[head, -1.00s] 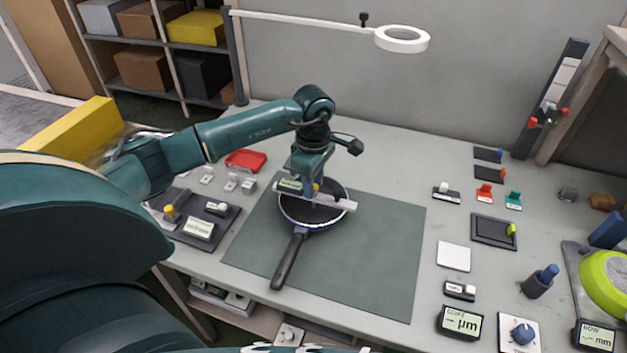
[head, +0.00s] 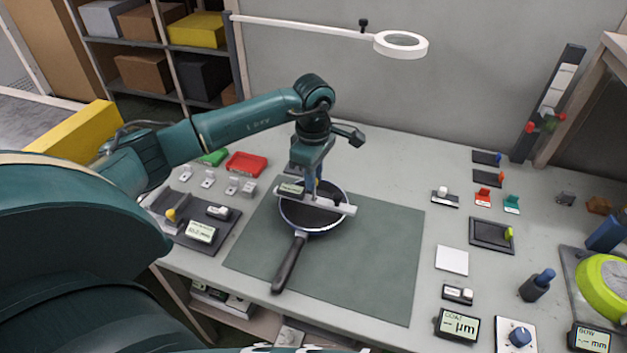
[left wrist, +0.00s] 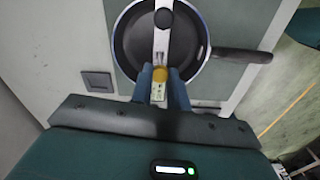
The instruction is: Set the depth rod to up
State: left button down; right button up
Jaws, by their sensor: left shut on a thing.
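A depth gauge with a pale crossbar (head: 338,207) lies across the rim of a dark frying pan (head: 325,222). Its small display (head: 291,189) is at the bar's left end. My left gripper (head: 312,190) is at the gauge from above. In the left wrist view the fingers (left wrist: 160,86) are shut on the gauge around its yellow knob (left wrist: 160,74). The bar runs over the pan (left wrist: 135,45) there, with a dark round knob on it. The rod's lower end is hidden, so its height cannot be told. My right gripper is not in view.
The pan rests on a green mat (head: 375,265). A dark gauge stand (head: 222,236) with a display is left of it. A red tray (head: 246,164) lies behind. Small blocks, a display box (head: 457,325) and a knob panel (head: 516,336) stand at right. A ring lamp (head: 401,45) hangs above.

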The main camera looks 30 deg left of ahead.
pick_arm(q)
jog(key=shift+r, duration=0.35)
jog(key=c, duration=1.3)
grip_release()
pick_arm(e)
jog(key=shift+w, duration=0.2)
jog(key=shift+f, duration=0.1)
pick_arm(q)
jog(key=shift+r, duration=0.2)
notch_tip(320, 180, up, 13)
jog(key=shift+f+b, duration=0.1)
jog(key=shift+b, duration=1)
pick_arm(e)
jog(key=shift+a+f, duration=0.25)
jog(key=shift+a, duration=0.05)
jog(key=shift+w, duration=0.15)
